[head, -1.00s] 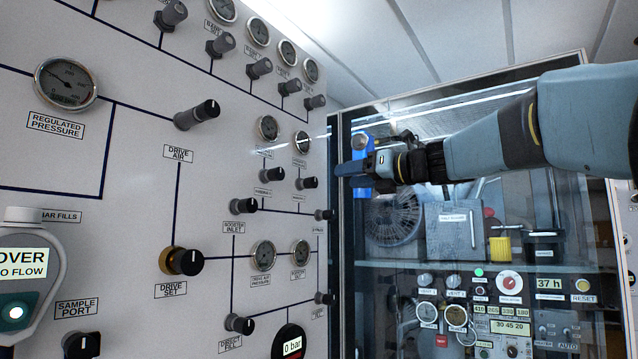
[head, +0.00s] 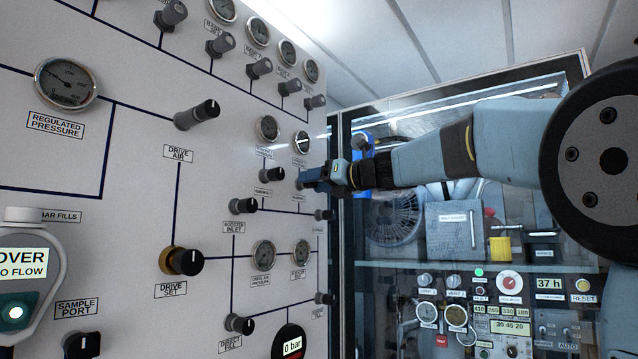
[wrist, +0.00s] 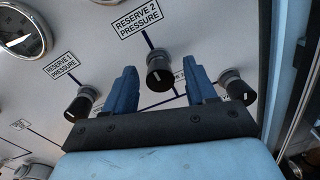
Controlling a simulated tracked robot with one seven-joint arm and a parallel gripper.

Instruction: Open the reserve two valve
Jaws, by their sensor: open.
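The reserve two valve is a black knob on a grey stem (wrist: 160,76), below the "RESERVE 2 PRESSURE" label (wrist: 138,17) in the wrist view. A white line marks the knob's face. My gripper (wrist: 163,74) is open, with one blue finger on each side of this knob. I cannot tell whether the fingers touch it or how deep they reach. In the head view my gripper (head: 306,180) is at the panel and hides this knob.
A similar knob (wrist: 82,103) is left of my gripper and another (wrist: 237,88) is close on the right. Gauges (head: 267,129) sit above on the white panel (head: 130,240). A glass-fronted cabinet (head: 460,265) stands to the right.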

